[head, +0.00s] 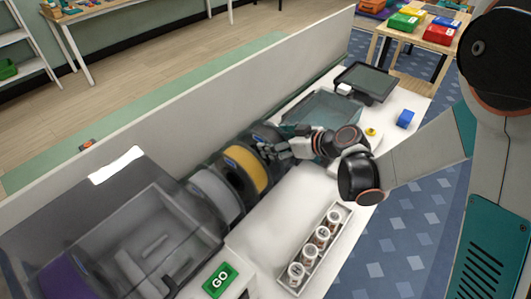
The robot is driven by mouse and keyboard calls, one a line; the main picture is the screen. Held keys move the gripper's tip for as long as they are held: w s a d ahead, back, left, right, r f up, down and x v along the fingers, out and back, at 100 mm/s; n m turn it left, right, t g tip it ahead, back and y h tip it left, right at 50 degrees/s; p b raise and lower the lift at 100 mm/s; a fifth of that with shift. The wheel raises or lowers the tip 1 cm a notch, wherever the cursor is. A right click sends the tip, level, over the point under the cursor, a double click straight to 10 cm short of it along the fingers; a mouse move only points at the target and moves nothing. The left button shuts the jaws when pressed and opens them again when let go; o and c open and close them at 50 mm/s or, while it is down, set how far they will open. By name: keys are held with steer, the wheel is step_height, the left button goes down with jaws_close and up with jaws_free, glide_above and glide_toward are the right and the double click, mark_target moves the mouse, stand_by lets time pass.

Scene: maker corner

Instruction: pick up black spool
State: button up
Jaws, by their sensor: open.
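A row of spools stands on edge along the back of the white counter. The yellow spool (246,168) and a grey-white spool (215,195) show clearly. A dark spool (264,133), which seems to be the black one, stands just beyond the yellow spool and is partly hidden by my gripper. My gripper (268,151) is open, with its fingers at the dark spool and close to the yellow one. I cannot tell whether the fingers touch either spool.
A tray of jars (312,250) stands at the counter's front. A tablet (365,82) and a blue block (405,119) lie farther right. A low wall (200,115) runs behind.

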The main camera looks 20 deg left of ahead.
steer(key=b+x, duration=0.2)
steer(key=x, duration=0.2)
steer(key=shift+w+f, duration=0.25)
steer(key=shift+f, duration=0.05)
steer(key=shift+w+a+f, duration=0.1)
steer(key=shift+w+a, duration=0.05)
steer(key=shift+a, duration=0.3)
steer(key=c, duration=1.8)
